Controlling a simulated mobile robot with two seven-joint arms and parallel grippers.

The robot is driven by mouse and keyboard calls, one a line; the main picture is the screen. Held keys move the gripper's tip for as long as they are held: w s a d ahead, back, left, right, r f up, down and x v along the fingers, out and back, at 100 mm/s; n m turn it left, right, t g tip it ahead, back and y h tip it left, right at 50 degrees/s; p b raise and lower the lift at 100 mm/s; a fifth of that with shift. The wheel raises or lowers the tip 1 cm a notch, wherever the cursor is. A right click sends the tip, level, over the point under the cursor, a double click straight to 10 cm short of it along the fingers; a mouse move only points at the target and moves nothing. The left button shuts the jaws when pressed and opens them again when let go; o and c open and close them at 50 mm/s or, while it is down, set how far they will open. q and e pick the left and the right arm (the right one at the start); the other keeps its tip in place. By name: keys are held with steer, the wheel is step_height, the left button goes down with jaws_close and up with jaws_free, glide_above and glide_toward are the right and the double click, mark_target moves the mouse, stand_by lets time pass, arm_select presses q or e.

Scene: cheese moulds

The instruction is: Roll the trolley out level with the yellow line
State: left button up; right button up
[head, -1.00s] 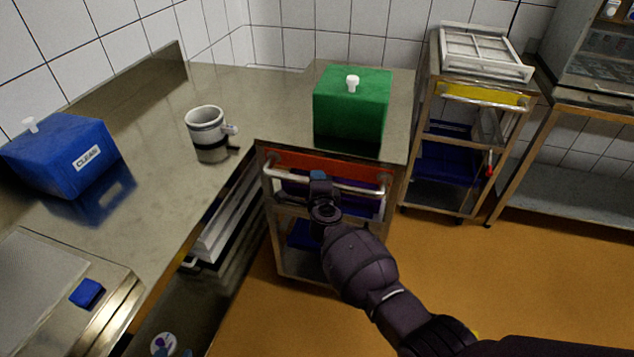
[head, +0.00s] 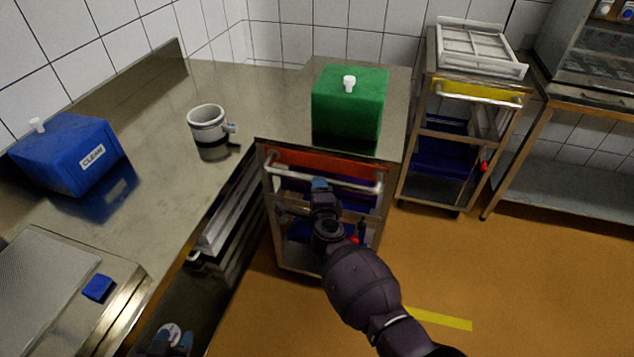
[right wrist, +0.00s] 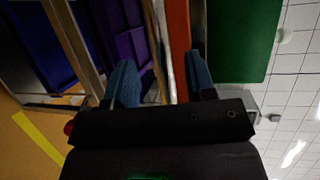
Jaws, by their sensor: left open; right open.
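The yellow line (head: 438,319) lies on the floor to the right, partly hidden by my right arm. My left gripper (head: 172,340) is open at the bottom left edge.
A second trolley (head: 402,185) with a yellow panel (head: 475,92) and a white rack on top stands at right, beside a steel table (head: 520,160). A green box (head: 350,110), a mug (head: 208,122) and a blue box (head: 65,155) are on the counter. The orange floor in front is clear.

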arm_select(q)
steer(key=shift+w+r, duration=0.3)
steer(key=shift+r, duration=0.25)
arm_select(e)
steer(key=shift+s+r, duration=0.1)
steer(key=shift+s, duration=0.6)
steer(key=s+d+f+n+g, duration=0.2)
steer(key=s+d+n, duration=0.7)
steer(key=s, duration=0.7)
steer(key=s+d+f+n+g+h, duration=0.1)
steer(key=s+d+f+n+g, duration=0.1)
steer(key=s+d+n, duration=0.7)
steer(key=s+d+f, duration=0.1)
steer(key=s+d, duration=0.6)
steer(key=shift+s+n+h, duration=0.3)
steer(key=shift+s+n, duration=0.05)
steer(key=shift+n, duration=0.05)
